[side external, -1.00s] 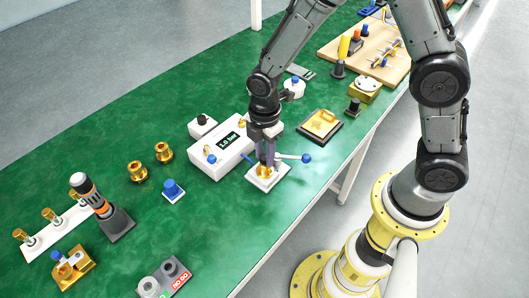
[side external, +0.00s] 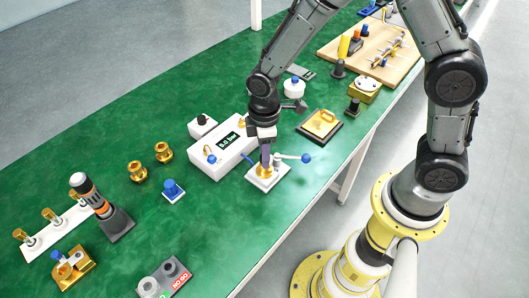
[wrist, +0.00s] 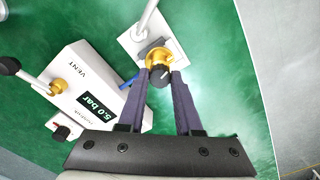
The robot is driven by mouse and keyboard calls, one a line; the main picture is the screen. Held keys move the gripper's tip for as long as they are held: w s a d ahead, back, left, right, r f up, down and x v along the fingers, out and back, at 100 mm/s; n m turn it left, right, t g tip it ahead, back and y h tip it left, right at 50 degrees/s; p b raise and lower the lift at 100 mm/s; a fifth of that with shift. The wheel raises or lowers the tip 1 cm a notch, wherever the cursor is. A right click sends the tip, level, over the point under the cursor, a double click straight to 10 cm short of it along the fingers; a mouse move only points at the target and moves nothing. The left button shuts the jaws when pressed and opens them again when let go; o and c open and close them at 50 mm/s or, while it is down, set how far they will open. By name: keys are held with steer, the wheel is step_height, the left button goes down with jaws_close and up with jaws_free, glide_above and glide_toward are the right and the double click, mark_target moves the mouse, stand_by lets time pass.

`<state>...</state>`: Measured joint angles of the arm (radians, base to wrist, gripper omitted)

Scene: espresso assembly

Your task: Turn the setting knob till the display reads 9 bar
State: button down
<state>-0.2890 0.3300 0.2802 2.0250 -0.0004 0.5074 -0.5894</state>
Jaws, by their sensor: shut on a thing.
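The setting knob (wrist: 160,76) is a black cap with a pale mark, on a gold body (wrist: 156,56) fixed to a white square plate (side external: 257,182). My gripper (wrist: 162,74) points down over it, with a dark purple finger on each side, shut on the knob. In the side view my gripper (side external: 265,163) hides most of the knob. The display (wrist: 98,107) on the white box (side external: 211,165) reads 5.0 bar in the wrist view. The display also shows in the side view (side external: 230,141).
A white lever with a blue ball (side external: 306,158) sticks out to the right of the plate. A gold square part on a dark base (side external: 319,123) stands farther right. A blue-knobbed block (side external: 172,189) and two gold fittings (side external: 163,152) stand left.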

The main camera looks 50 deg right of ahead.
steer(key=m, duration=0.5)
steer(key=shift+w+m, duration=0.15)
steer(key=shift+m, duration=0.15)
steer(key=m, duration=1.1)
steer(key=shift+m, duration=0.4)
steer(key=m, duration=0.5)
steer(key=shift+m, duration=0.3)
steer(key=c, duration=0.6)
jaws_free()
step_height(320, 180, up, 14)
steer(key=shift+f, duration=0.1)
